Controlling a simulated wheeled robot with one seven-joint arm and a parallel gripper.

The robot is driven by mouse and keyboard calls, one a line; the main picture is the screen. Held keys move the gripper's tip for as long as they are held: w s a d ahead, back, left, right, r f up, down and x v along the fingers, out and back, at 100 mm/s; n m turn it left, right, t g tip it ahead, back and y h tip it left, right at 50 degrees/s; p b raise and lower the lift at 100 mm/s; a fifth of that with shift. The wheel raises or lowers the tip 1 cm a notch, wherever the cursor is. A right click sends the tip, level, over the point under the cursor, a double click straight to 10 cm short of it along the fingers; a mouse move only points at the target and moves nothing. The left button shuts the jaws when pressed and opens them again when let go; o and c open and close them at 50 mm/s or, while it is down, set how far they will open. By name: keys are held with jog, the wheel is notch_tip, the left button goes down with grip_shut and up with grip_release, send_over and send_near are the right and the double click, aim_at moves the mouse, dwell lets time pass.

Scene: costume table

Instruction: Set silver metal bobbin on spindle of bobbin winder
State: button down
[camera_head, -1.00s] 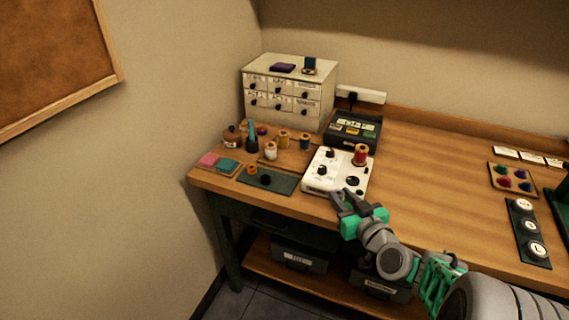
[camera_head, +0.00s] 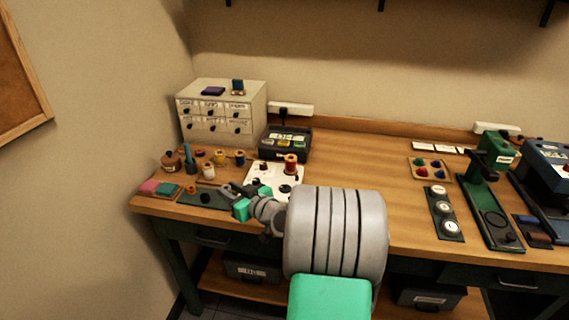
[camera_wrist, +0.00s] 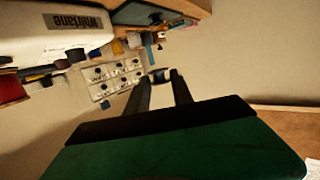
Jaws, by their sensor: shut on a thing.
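My gripper (camera_head: 230,189) is near the left front of the white bobbin winder (camera_head: 262,178), over the dark mat. It is shut on a small bobbin (camera_wrist: 160,75), seen between the fingertips in the wrist view; it looks dark with a paler middle and its silver finish is hard to make out. The winder's white side with lettering also shows in the wrist view (camera_wrist: 62,26). A red spool (camera_head: 291,165) stands at the winder's back right. The front right of the winder is hidden by my arm, and I cannot clearly pick out the spindle.
A dark green mat (camera_head: 206,201) lies left of the winder, with several thread spools behind it. A drawer cabinet (camera_head: 223,113) and a dark box (camera_head: 286,142) stand behind. Open tabletop (camera_head: 365,165) lies to the right, before a mat with white round pieces (camera_head: 444,213).

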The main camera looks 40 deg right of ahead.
aim_at(289, 187)
jog(key=s+d+h, duration=0.1)
jog(key=d, duration=0.5)
jog(key=s+d+r+m+h+p, duration=0.1)
jog(key=d, duration=0.5)
jog(key=s+d+m+h+p, duration=0.1)
jog(key=s+d, duration=0.1)
jog(key=d, duration=0.4)
jog(key=shift+d+r, duration=0.1)
jog(key=shift+r, duration=0.1)
jog(key=shift+s+d+f, duration=0.1)
jog(key=shift+d+f, duration=0.05)
jog(key=shift+f+b, duration=1.4)
jog(key=shift+f, duration=1.4)
jog(key=shift+s+b, duration=0.15)
jog(key=shift+b, duration=0.65)
jog(key=shift+f+b, duration=0.65)
jog(key=shift+b, duration=0.1)
jog(key=c, duration=1.4)
grip_release()
jog(key=shift+r, duration=0.1)
